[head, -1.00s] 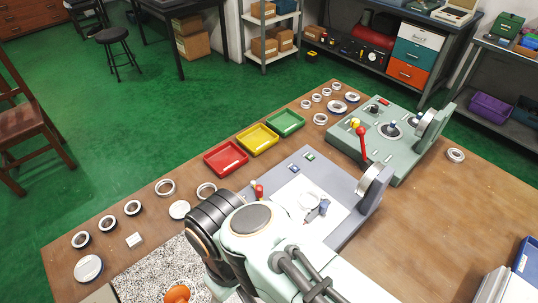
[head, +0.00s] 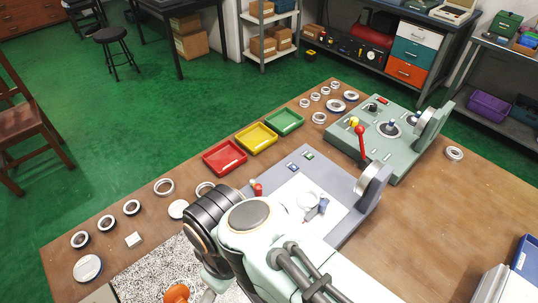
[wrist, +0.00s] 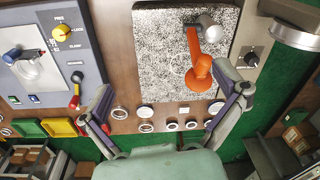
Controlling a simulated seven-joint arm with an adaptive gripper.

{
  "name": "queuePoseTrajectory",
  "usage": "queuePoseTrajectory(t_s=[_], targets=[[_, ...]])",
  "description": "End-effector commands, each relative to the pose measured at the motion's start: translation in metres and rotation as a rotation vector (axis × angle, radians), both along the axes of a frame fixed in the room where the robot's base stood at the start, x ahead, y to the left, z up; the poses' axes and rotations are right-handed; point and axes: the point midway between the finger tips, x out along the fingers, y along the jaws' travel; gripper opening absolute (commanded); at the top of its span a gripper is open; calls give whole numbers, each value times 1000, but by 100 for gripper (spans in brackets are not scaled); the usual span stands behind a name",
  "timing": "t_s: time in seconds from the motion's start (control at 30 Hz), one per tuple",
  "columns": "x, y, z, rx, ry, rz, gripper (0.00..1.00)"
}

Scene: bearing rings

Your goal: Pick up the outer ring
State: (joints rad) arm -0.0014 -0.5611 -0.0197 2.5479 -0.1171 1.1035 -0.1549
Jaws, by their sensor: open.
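Several metal rings lie on the brown bench to the left of my arm. Among them are a wide thin ring (head: 164,187), one partly behind my arm (head: 204,188), and smaller dark-centred rings (head: 132,207). I cannot tell for sure which is the outer ring. In the wrist view a row of rings (wrist: 119,113) lies along the bench edge, beyond the speckled plate. My gripper (wrist: 165,82) is open and empty, its fingers spread wide above the bench, apart from the rings. In the head view my arm hides the gripper.
A speckled plate (wrist: 160,78) carries an orange stand (wrist: 200,72). A grey control panel (wrist: 75,35) with a red-handled lever lies beside it. Red (head: 225,158), yellow (head: 256,138) and green (head: 285,122) trays stand along the bench edge. A green fixture (head: 400,150) stands farther back.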

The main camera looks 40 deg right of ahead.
Motion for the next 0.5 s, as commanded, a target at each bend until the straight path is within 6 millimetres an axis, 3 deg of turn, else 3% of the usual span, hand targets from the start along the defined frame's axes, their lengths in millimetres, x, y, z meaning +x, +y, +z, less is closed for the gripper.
queuePoseTrajectory(t_s=[0.1, 0.27, 0.37, 0.5], targets=[[56, -8, 30, -63, -173, 154, 97], [125, -49, 40, -161, -224, 179, 97], [160, -92, 32, -206, -211, 142, 97], [190, -179, -5, -228, -147, 17, 97]])
